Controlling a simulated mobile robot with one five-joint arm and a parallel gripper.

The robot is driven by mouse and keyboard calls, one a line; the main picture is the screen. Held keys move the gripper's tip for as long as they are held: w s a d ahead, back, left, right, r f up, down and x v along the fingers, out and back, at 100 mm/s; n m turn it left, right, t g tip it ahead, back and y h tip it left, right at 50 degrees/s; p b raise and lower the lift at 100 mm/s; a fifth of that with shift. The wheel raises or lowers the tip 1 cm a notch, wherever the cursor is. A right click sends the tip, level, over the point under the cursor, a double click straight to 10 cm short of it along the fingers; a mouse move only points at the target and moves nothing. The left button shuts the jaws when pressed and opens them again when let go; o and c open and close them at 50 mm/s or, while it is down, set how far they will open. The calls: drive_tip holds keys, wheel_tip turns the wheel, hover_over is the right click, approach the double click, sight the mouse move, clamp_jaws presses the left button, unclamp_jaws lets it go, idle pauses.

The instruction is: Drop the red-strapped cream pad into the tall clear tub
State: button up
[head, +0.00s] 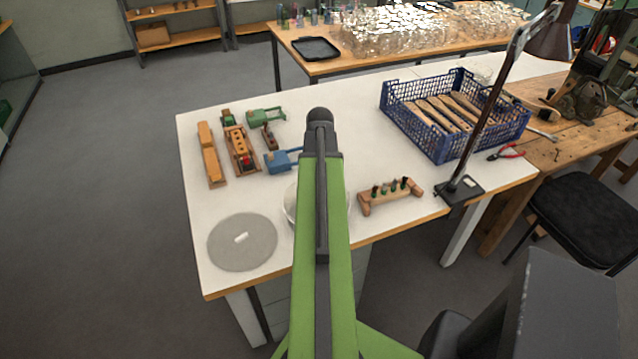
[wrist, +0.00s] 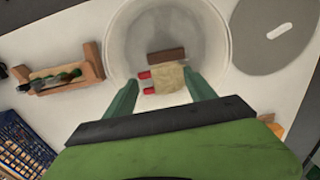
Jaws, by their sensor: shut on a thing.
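The cream pad (wrist: 168,80) with two red straps on its left side shows in the wrist view between my fingertips. My gripper (wrist: 161,86) is shut on it. The tall clear tub (wrist: 119,42) is a round see-through vessel below, and the pad appears over its opening. How high the pad is above the rim or floor I cannot tell. In the head view only the side of the tub (head: 290,205) shows past my arm, which hides the gripper and pad.
A brown block (wrist: 166,56) appears inside the tub. A grey disc (head: 243,242) with a white slot lies left of the tub in the head view, a wooden rack (head: 390,195) right. A blue crate (head: 440,139) and a lamp stand (head: 460,188) are farther right.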

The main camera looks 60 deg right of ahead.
wheel_tip(320, 180, down, 3)
drive_tip(key=shift+r+b, duration=0.2)
drive_tip(key=shift+b, duration=0.55)
drive_tip(key=shift+r, duration=0.1)
drive_tip(key=o, duration=1.6)
drive_tip(key=shift+o, duration=0.2)
wheel_tip(320, 180, up, 17)
drive_tip(key=p, duration=1.7)
drive_tip(key=shift+r+p, duration=0.2)
drive_tip(key=shift+p, duration=0.1)
